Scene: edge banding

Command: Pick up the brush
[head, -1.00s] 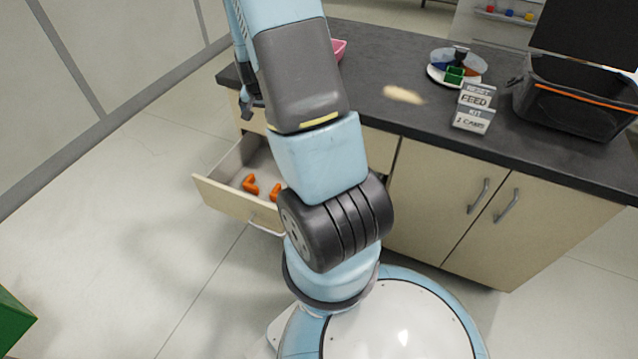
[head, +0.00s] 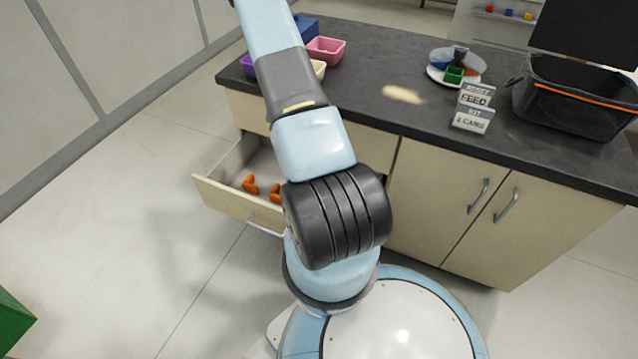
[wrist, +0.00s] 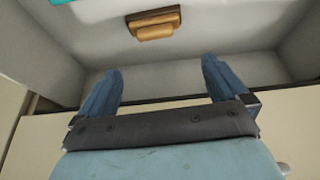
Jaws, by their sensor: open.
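A brown wooden block-like object, which looks like the brush (wrist: 154,24), lies in a pale grey, walled space at the top of the wrist view. My gripper (wrist: 160,72) is open and empty, with its two blue fingers apart. The brush is beyond the fingertips, between their lines and not touched. In the head view, my arm reaches up and out past the top edge, so my gripper is not seen there. I cannot make out the brush in the head view.
An open drawer (head: 228,197) holds orange pieces (head: 250,184). On the dark counter (head: 390,65) are a pink bin (head: 326,49), a purple bin (head: 247,66), a round plate (head: 438,78), small signs (head: 474,108) and a black crate (head: 575,112). A teal edge (wrist: 66,2) shows in the wrist view.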

